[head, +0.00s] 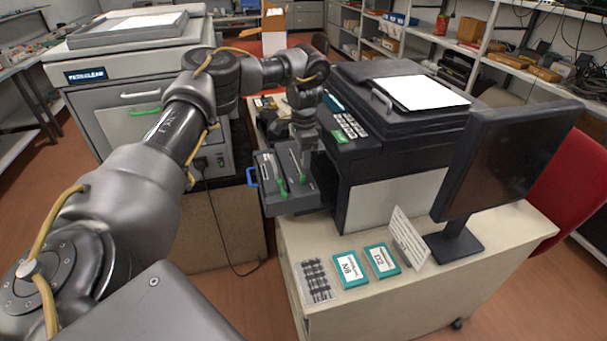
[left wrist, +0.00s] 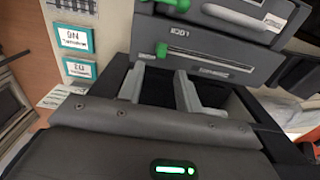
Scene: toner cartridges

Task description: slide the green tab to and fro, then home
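A dark drawer (head: 270,208) is pulled out of the black printer, with two slots that carry green tabs. One green tab (head: 303,179) is on the right and another (head: 282,190) on the left. In the left wrist view the nearer green tab (left wrist: 162,48) sits at one end of a slot beside the word LOCK. A second green tab (left wrist: 166,4) shows at the top edge. My left gripper (left wrist: 160,72) is open, its two fingers apart with nothing between them, just short of the nearer tab. In the head view this gripper (head: 303,150) is over the drawer. My right gripper is not in view.
The printer (head: 392,160) stands right of the drawer, with a monitor (head: 510,155) beside it. A blue handle (head: 252,176) sticks out on the drawer's left.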

